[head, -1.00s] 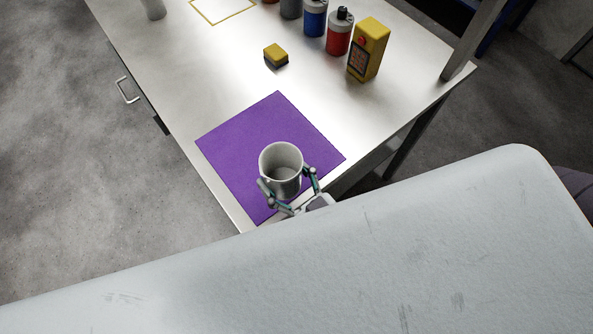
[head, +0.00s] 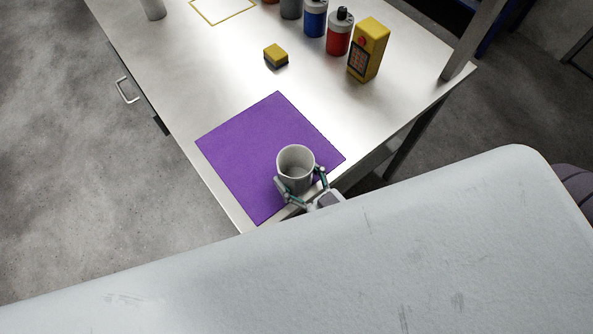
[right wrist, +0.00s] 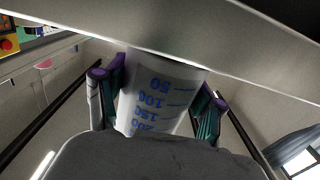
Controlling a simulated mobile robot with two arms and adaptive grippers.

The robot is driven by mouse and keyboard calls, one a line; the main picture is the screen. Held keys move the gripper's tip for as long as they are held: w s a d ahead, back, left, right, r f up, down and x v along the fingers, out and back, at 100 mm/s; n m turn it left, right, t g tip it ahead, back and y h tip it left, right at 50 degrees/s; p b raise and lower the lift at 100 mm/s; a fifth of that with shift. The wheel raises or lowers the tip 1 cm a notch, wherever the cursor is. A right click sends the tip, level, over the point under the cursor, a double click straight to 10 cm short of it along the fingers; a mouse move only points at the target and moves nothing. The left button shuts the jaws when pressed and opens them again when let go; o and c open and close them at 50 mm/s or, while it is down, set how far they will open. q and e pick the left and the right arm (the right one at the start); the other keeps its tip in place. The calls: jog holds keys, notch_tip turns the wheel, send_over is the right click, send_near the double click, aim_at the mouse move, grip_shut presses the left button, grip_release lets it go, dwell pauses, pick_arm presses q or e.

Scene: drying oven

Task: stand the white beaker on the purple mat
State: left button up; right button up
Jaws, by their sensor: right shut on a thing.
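The white beaker (head: 295,168) is in the head view, over the lower right part of the purple mat (head: 235,150). My right gripper (head: 302,186) is shut on the beaker, one finger on each side of it. In the right wrist view the beaker (right wrist: 157,95) shows blue volume marks that read upside down, between the two fingers of the gripper (right wrist: 160,92). I cannot tell whether the beaker's base touches the mat. My left gripper is not in view.
A yellow and black sponge (head: 276,55) lies beyond the mat. A yellow boxy device (head: 369,49), a red bottle (head: 339,33) and a blue bottle (head: 314,18) stand at the back right. The steel table (head: 180,70) is bare left of the sponge.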

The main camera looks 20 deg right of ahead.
jog(key=o, duration=1.1)
jog(key=shift+r, duration=0.15)
jog(key=b+v, duration=0.1)
jog(key=v, duration=1.1)
